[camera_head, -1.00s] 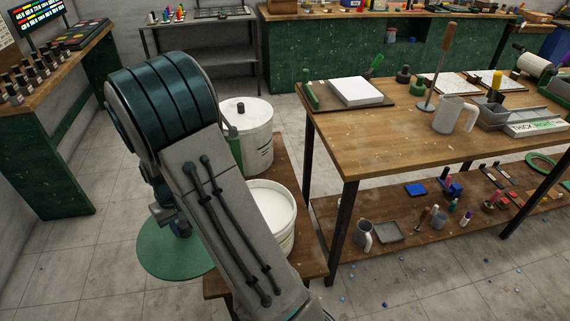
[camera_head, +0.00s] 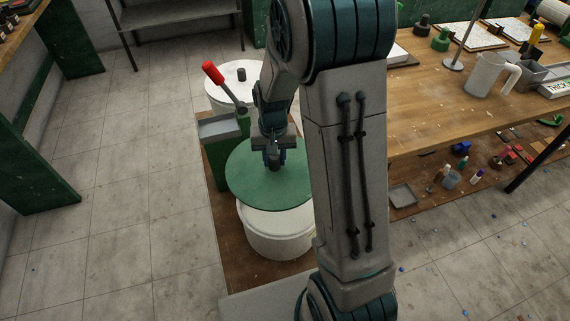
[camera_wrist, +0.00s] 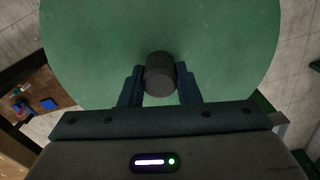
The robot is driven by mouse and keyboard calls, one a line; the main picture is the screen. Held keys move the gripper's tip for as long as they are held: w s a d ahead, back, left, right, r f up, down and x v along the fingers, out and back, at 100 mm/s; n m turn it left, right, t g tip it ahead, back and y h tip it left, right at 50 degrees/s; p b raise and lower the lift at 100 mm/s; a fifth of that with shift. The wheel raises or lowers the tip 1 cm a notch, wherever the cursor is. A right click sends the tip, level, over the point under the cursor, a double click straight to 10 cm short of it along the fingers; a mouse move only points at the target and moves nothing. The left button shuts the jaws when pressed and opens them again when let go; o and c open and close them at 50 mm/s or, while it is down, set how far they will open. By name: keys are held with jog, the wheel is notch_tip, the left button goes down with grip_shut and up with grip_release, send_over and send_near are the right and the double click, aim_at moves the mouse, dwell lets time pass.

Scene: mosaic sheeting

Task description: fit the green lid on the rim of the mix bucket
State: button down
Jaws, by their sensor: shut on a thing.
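The green lid (camera_head: 262,190) is a wide flat disc above the white mix bucket (camera_head: 275,240) in the head view. It covers most of the bucket's opening and sticks out past it toward the far left. A gap to the rim cannot be judged. My gripper (camera_head: 273,160) is shut on the lid's dark knob. In the wrist view my gripper's fingers (camera_wrist: 160,88) stand on both sides of the black knob (camera_wrist: 160,73), and the green lid (camera_wrist: 85,45) fills most of the picture. The bucket is hidden there.
A second white bucket with a lid (camera_head: 228,78) stands behind. A green device with a red-handled lever (camera_head: 213,72) and grey tray (camera_head: 219,127) is at the left. The low wooden bench (camera_head: 232,262) carries them. The worktable (camera_head: 440,115) is at the right.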

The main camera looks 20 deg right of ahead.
aim_at(281, 175)
jog(key=shift+s+d+f+m+b, duration=0.15)
jog(key=shift+s+m+b, duration=0.1)
jog(key=shift+s+m, duration=0.3)
jog(key=shift+s+d+f+m+b, duration=0.15)
jog(key=shift+s+m+b, duration=0.15)
jog(key=shift+s, duration=0.4)
jog(key=shift+s+d+r+m, duration=0.1)
jog(key=shift+s+d+m, duration=0.05)
jog(key=shift+s+m, duration=0.2)
jog(key=shift+f+b, duration=2.25)
jog(key=shift+f, duration=0.6)
jog(key=shift+f, duration=0.15)
jog(key=shift+f+b, duration=1.2)
jog(key=shift+f, duration=0.1)
jog(key=shift+f, duration=0.1)
jog(key=c, duration=1)
grip_release()
